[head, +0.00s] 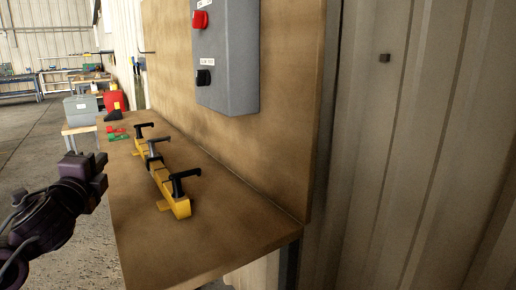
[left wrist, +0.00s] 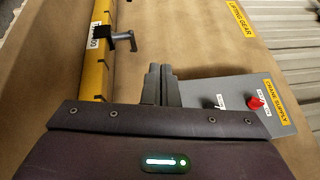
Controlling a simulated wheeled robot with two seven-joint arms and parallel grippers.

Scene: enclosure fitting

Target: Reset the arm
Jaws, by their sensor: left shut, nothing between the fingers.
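My left gripper (head: 97,164) is at the left of the head view, in the air beside the left edge of the wooden bench (head: 235,225). It is shut and holds nothing. In the left wrist view the gripper's fingers (left wrist: 159,78) are together, pointing away. My right gripper is in neither view.
A yellow bar with black handles (head: 180,207) lies on the bench; it also shows in the left wrist view (left wrist: 98,60). A grey box (head: 226,60) with a red knob (head: 200,20) and a black knob (head: 204,77) is on the upright board. Small green and red pieces (head: 118,133) lie at the bench's far end.

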